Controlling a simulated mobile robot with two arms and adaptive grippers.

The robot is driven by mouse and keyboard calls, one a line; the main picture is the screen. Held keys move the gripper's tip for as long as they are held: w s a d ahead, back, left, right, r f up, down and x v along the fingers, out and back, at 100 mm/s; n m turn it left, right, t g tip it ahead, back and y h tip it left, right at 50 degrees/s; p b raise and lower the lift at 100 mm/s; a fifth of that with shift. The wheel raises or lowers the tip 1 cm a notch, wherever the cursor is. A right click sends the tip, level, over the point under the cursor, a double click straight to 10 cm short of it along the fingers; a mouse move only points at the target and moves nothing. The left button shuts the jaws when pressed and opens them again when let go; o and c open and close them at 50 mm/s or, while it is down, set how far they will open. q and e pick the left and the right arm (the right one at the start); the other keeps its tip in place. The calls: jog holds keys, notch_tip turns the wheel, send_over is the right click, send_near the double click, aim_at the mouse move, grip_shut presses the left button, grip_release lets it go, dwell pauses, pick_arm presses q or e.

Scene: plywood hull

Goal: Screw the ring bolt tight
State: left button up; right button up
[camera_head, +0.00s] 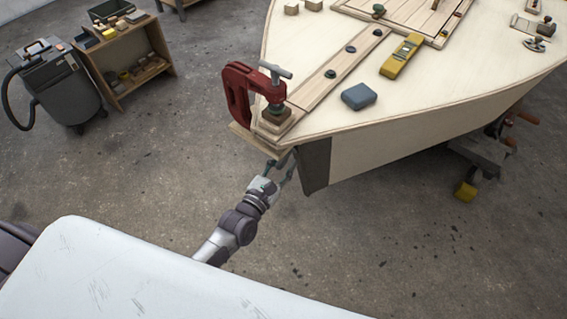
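My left gripper (280,166) reaches up to the bow tip of the plywood hull (400,145), just below the deck edge and beside the dark stem (314,164). Its two fingers stand apart, and I make out nothing between them. I cannot pick out the ring bolt; it may be hidden at the bow by the fingers or the deck edge. My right gripper is not in view.
A red clamp (238,88) grips the bow over wooden blocks (275,118), just above my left gripper. A blue-grey block (359,96) and a yellow level (401,56) lie on deck. A vacuum (58,85) and shelf (125,60) stand left. Floor between is clear.

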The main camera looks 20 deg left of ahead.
pick_arm(q)
grip_shut()
jog(key=shift+m, duration=0.3)
